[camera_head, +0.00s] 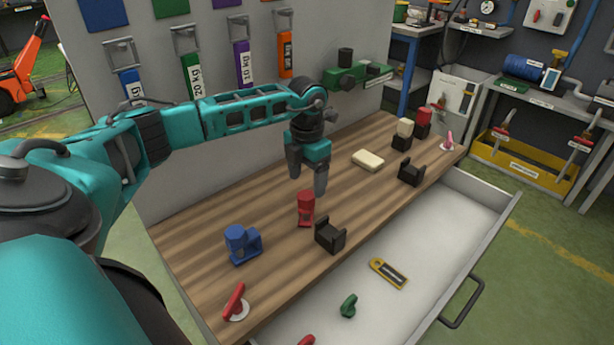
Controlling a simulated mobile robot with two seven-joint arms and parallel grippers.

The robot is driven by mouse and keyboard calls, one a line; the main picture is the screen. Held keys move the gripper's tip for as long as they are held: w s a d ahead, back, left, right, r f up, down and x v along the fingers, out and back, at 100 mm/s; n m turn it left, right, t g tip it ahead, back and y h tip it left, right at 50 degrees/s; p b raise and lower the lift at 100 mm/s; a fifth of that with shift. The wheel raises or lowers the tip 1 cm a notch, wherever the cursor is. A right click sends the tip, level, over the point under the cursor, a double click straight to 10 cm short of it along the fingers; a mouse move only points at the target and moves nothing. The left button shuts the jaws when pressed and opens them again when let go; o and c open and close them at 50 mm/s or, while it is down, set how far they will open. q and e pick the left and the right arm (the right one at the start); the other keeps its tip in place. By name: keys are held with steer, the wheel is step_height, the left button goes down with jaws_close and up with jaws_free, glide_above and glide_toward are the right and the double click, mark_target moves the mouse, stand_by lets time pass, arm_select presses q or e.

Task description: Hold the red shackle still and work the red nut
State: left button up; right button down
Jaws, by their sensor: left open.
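A red part (305,209), which looks like the shackle, stands upright on the wooden worktop. It has a wider block at its top. I cannot tell the red nut apart from the shackle at this size. My left gripper (307,180) points down just above and behind the red part in the picture. Its two fingers are apart with nothing visible between them, and I see no clear contact with the red part. My right gripper is not in view.
A blue part (240,246) and a black bracket (330,236) stand close by. A red handle (234,300) is at the front left. A cream block (367,160) and another black bracket (411,173) lie farther right. An open drawer (440,225) juts out in front.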

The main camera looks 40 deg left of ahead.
mark_target(307, 194)
arm_select(q)
steer(key=shift+f+b, duration=1.2)
steer(key=shift+f, duration=0.85)
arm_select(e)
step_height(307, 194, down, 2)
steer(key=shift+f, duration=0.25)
arm_select(q)
steer(key=c, duration=1.2)
steer(key=o, duration=1.1)
steer(key=shift+r, duration=0.5)
step_height(307, 194, up, 12)
steer(key=shift+r, duration=0.1)
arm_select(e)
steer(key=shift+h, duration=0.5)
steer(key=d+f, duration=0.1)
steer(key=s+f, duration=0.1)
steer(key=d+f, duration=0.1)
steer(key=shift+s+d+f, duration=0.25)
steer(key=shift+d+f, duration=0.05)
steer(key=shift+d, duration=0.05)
